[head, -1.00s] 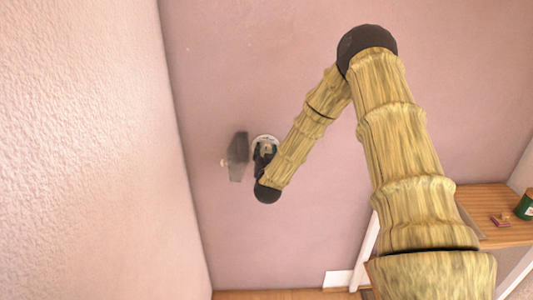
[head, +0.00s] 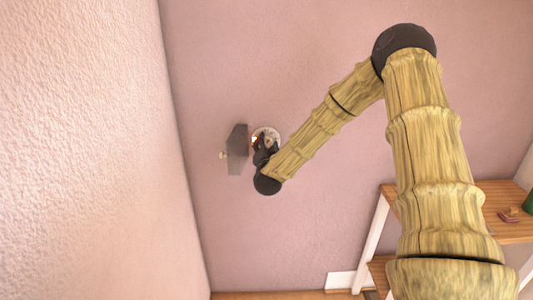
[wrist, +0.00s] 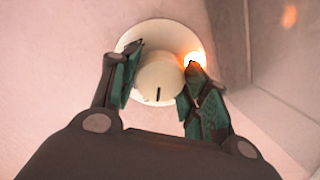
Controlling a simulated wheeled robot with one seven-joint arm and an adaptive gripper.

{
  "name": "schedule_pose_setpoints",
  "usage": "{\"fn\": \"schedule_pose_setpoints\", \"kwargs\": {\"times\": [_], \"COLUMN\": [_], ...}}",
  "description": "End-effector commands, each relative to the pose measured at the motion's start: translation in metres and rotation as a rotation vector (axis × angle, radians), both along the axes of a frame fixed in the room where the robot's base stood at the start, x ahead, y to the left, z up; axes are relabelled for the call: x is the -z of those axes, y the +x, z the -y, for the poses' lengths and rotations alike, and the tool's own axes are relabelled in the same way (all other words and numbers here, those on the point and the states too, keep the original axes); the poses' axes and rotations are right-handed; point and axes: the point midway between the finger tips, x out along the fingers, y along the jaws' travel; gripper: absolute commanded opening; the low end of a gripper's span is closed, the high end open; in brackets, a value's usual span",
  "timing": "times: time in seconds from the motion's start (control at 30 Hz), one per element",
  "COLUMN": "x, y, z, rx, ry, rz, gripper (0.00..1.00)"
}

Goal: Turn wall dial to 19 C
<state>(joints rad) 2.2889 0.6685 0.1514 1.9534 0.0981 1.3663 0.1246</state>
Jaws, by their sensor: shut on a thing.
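The wall dial (head: 268,134) is a pale round plate on the pink wall, left of the picture's middle in the head view. In the wrist view its cream knob (wrist: 158,78) stands out from the round plate (wrist: 133,36). A short black mark on the knob points down. A small orange light glows on the plate to the right of the knob. My gripper (wrist: 162,74) has one green-padded finger on each side of the knob and is shut on it. In the head view my gripper (head: 264,152) partly covers the dial. No temperature numbers are readable.
A grey box (head: 237,150) sticks out of the wall just left of the dial, close to my gripper. A side wall (head: 90,150) rises at the left. A wooden shelf unit (head: 510,229) with small items stands at the lower right.

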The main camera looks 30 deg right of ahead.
Motion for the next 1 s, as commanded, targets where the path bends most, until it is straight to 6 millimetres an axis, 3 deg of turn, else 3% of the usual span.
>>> {"fn": "schedule_pose_setpoints", "kwargs": {"times": [0.6, 1.0], "x": [0.0070, 0.0045], "y": [-0.0012, -0.0014], "z": [0.0022, 0.0018], "rx": [0.006, 0.006], "ry": [0.492, 0.708], "rz": [0.301, 0.432], "gripper": [0.21, 0.21]}}
